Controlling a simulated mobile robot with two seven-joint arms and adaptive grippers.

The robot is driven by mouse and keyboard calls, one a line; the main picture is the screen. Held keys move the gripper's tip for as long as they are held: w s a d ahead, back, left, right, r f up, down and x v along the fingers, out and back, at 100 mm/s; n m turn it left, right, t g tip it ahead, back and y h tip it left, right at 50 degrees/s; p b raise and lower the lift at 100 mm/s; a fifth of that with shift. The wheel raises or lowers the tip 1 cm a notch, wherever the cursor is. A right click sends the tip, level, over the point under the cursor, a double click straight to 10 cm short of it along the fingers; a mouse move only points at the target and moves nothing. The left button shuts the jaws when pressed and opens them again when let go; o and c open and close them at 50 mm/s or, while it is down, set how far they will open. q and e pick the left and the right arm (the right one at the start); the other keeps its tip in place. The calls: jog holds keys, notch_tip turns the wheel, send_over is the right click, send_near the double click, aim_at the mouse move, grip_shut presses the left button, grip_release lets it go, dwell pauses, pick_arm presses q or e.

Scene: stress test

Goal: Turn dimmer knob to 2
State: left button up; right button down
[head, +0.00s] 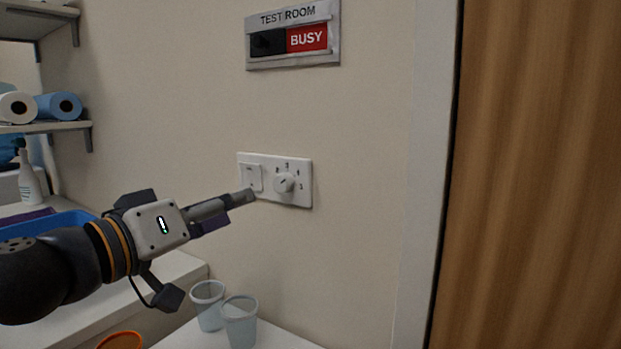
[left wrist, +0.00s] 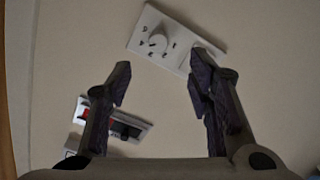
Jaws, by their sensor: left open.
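The round white dimmer knob (head: 284,183) sits on the right half of a white wall plate (head: 304,199), with small numbers around it. The numbers are too small to read surely, and I cannot tell which one the knob points at. A rocker switch (head: 251,177) is on the plate's left half. The knob (left wrist: 158,43) also shows in the left wrist view. My left gripper (head: 248,196) is open and empty, just left of the knob and near the plate's lower edge. In the left wrist view, its fingers (left wrist: 160,78) are spread apart with the knob beyond them, not between them.
A "TEST ROOM BUSY" sign (head: 293,36) is on the wall above. A wooden door (head: 535,180) with a pale frame is at the right. Two clear cups (head: 240,324) stand on a white surface below. Shelves (head: 55,127) with paper rolls are at the left.

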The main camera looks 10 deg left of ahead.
aim_at(280, 185)
pick_arm(q)
jog(key=b+x, duration=0.2)
jog(key=x, duration=0.8)
jog(key=shift+b, duration=0.35)
jog(key=shift+w+d+r, duration=0.25)
jog(key=shift+w, duration=0.4)
grip_shut()
pick_arm(e)
jog(key=shift+g, duration=0.5)
jog(key=s+f, duration=0.3)
jog(key=shift+s, duration=0.25)
